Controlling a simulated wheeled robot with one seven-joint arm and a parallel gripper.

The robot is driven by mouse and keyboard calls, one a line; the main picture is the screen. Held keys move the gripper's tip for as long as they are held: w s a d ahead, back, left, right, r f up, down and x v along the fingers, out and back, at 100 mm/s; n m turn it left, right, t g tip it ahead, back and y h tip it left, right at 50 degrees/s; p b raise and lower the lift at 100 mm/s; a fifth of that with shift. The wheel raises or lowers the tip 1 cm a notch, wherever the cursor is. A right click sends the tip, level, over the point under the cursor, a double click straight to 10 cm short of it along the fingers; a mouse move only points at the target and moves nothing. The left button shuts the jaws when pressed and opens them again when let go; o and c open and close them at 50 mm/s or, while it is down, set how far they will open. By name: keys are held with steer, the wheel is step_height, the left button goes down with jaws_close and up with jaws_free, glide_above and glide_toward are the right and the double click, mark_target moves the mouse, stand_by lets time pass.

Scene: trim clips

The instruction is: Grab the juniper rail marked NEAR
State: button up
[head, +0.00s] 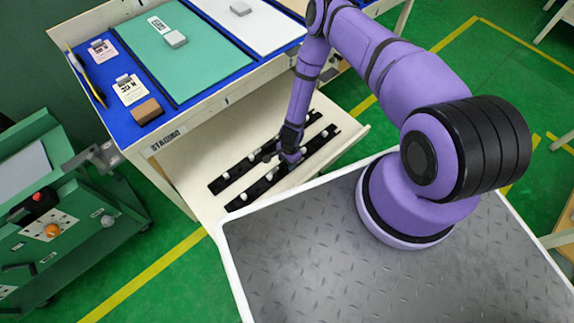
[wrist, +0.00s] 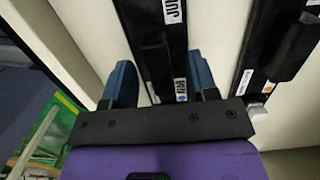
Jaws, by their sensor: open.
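Two long black rails lie side by side on the pale lower shelf in the head view, a farther rail (head: 238,171) and a nearer rail (head: 262,186). My gripper (head: 290,157) is down at the rails, and which one it straddles is unclear there. In the wrist view its blue fingers stand apart on both sides of one black rail (wrist: 153,42), without visibly closing on it. That rail's upper tag begins "JU"; its lower tag is small and turned, perhaps FAR, but I cannot read it surely. The other rail (wrist: 262,45) lies to the right, its tags unreadable.
The pale shelf (head: 190,197) sits below a blue-topped bench (head: 125,75) with tags, a green mat (head: 190,55) and a brown block (head: 146,111). A green machine (head: 65,225) stands at left. My metal-topped base borders the shelf in front.

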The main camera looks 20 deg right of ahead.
steer(key=shift+f, duration=0.5)
jaws_close()
steer(key=shift+r, duration=0.1)
